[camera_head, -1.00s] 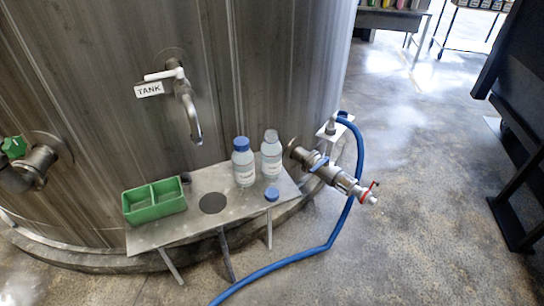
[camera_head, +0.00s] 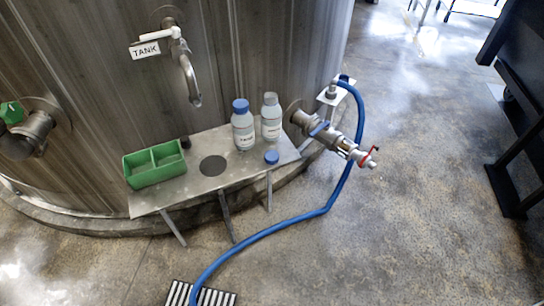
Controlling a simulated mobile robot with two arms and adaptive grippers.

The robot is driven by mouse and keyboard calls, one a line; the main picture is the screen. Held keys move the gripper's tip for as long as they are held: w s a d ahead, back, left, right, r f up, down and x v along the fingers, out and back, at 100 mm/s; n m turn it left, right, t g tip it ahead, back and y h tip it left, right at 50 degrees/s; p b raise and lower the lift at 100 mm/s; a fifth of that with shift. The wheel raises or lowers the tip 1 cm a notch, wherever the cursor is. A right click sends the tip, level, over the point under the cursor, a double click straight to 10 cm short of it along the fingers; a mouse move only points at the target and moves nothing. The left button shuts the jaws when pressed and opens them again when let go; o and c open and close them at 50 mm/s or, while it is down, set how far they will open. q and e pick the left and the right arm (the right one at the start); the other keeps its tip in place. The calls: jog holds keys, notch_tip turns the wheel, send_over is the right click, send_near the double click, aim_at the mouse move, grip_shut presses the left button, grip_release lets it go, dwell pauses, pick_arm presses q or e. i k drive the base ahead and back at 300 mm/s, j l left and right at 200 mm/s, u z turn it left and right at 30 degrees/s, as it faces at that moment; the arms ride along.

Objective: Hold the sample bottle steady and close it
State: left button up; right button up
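Two bottles stand upright side by side on a metal shelf (camera_head: 180,196) fixed to the tank's front. The left bottle (camera_head: 243,131) has a blue cap on it. The right bottle (camera_head: 271,122) has a greyish top, and I cannot tell whether it is open. A loose blue cap (camera_head: 271,157) lies on the shelf in front of the right bottle, near the shelf's right end. Neither of my grippers shows in the head view.
A green two-compartment box (camera_head: 154,165) sits at the shelf's left end, beside a dark round spot (camera_head: 213,166). A tap labelled TANK (camera_head: 184,68) hangs above. A valve (camera_head: 335,137) sticks out at right. A blue hose (camera_head: 280,229) runs over the floor to a drain grate (camera_head: 200,294).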

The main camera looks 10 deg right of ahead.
aim_at(271, 111)
jog(key=l+u, duration=0.1)
jog(key=u, duration=0.4)
jog(key=l+u, duration=0.15)
jog(key=u, duration=0.35)
jog(key=l+u, duration=0.35)
jog(key=l, duration=0.35)
jog(key=k+l+u, duration=0.15)
jog(key=l+u, duration=0.2)
jog(key=l, duration=0.7)
jog(key=k+l, duration=0.15)
jog(key=l, duration=0.2)
